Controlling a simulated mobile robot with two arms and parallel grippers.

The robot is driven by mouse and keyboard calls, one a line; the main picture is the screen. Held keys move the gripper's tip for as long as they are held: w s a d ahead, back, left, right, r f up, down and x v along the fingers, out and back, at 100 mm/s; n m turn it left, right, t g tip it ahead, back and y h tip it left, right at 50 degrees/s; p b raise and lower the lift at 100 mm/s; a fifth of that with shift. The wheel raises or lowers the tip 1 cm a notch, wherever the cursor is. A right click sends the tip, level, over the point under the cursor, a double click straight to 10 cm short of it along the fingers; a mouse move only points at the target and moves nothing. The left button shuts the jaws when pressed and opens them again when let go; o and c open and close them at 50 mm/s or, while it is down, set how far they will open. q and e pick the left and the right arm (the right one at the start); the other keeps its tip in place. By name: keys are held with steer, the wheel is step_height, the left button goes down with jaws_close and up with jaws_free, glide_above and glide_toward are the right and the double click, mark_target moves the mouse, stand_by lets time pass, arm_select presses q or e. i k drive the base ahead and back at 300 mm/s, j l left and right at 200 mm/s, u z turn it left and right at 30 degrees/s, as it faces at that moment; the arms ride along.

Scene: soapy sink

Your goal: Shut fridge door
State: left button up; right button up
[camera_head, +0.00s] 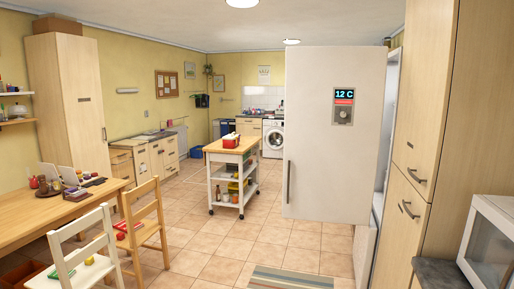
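The white fridge door (318,145) stands open on the right side of the view, its outer face toward me. It has a dark vertical handle (289,182) at its left edge and a display panel (343,106) reading 12 C. The fridge body (391,130) shows as a narrow strip to the right of the door, set beside tall wooden cupboards; its inside is mostly hidden by the door. Neither of my grippers is in view.
A kitchen trolley (231,149) stands left of the door. A wooden table (58,205) and two chairs, one white (80,262), one wooden (145,229), are on the left. A microwave (491,240) is at the right front. Tiled floor before the door is clear, with a striped rug (290,279).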

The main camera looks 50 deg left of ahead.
mark_target(330, 160)
steer(key=i+j+u, duration=0.15)
steer(key=u, duration=0.2)
steer(key=i+u, duration=0.7)
steer(key=k+j, duration=0.05)
steer(key=k, duration=0.05)
